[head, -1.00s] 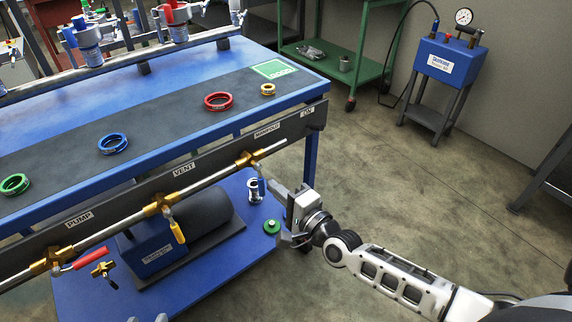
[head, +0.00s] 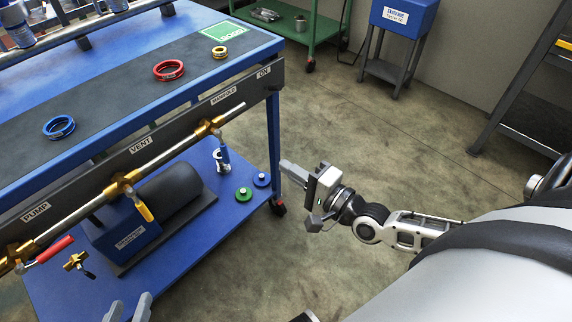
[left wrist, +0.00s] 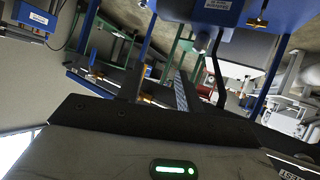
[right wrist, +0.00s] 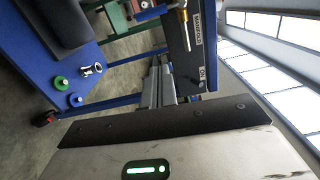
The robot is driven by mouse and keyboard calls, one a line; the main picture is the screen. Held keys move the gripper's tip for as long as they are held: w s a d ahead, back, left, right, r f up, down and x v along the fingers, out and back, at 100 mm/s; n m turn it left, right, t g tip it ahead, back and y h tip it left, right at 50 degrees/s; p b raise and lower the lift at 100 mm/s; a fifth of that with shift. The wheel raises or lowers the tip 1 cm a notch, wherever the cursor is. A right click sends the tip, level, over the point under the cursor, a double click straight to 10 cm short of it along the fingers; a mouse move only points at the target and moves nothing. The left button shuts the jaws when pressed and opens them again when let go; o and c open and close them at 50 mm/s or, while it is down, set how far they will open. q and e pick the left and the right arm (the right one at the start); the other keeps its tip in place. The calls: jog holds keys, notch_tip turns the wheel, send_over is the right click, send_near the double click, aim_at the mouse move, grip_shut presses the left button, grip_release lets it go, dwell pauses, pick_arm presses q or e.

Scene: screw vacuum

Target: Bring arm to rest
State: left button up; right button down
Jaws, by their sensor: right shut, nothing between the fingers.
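My right gripper (head: 287,168) is shut and empty, held in the air just right of the blue bench's front right leg. Its fingers lie together in the right wrist view (right wrist: 160,68). My right arm reaches in from the right over open floor. My left gripper (head: 129,308) shows only as two grey fingertips at the bottom edge of the head view, apart with nothing seen between them. The rest of the left arm is out of the head view.
The blue bench (head: 100,68) fills the left, with a brass-valved pipe (head: 165,155) along its front. Its lower shelf (head: 190,240) holds a black cylinder (head: 168,190) and a green disc (head: 243,194). Floor right of the bench is clear. A dark rack (head: 525,115) stands at the right.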

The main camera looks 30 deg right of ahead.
pick_arm(q)
jog(key=shift+f, duration=0.1)
